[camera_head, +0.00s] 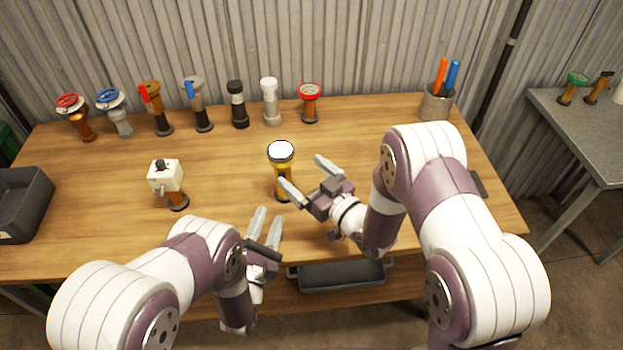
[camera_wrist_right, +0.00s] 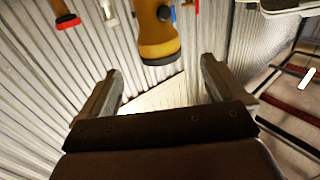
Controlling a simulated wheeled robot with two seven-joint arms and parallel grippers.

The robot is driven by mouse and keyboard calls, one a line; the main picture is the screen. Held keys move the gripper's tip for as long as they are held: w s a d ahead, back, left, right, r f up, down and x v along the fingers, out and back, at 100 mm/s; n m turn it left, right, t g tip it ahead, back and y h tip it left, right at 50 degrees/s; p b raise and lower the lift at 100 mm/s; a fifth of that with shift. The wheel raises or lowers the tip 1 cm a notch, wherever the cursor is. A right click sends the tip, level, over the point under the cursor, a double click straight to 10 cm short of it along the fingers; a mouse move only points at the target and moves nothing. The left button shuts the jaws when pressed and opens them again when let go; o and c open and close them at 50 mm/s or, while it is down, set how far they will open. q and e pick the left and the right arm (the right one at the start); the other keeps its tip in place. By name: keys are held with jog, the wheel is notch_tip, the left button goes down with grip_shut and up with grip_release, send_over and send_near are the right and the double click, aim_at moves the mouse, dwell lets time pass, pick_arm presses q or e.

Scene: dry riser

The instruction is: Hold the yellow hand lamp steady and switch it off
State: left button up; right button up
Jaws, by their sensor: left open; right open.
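The yellow hand lamp (camera_head: 283,184) stands upright on the wooden table, its dark-rimmed head facing up with a bright white lens. The right wrist view shows its yellow body (camera_wrist_right: 158,40) beyond the fingers, with a small dark knob on its side, probably the switch. My right gripper (camera_head: 307,180) is open just right of the lamp; it also shows in the right wrist view (camera_wrist_right: 162,70) with nothing between its fingers. My left gripper (camera_head: 266,218) is open and empty in front of the lamp, near the table's front edge.
Several valves and fittings, including a red-topped one (camera_head: 310,102), stand along the back. A white-headed fitting (camera_head: 166,177) stands left of the lamp. A pen cup (camera_head: 436,104) is at back right, a dark bin (camera_head: 22,205) at far left. Table between fitting and lamp is clear.

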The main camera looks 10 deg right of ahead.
aim_at(276, 150)
jog(key=x, duration=1.1)
jog(key=c, duration=1)
pick_arm(q)
jog(key=shift+c, duration=0.6)
pick_arm(e)
jog(key=shift+c, duration=1.4)
pick_arm(q)
grip_shut()
pick_arm(e)
jog(key=shift+f, duration=0.1)
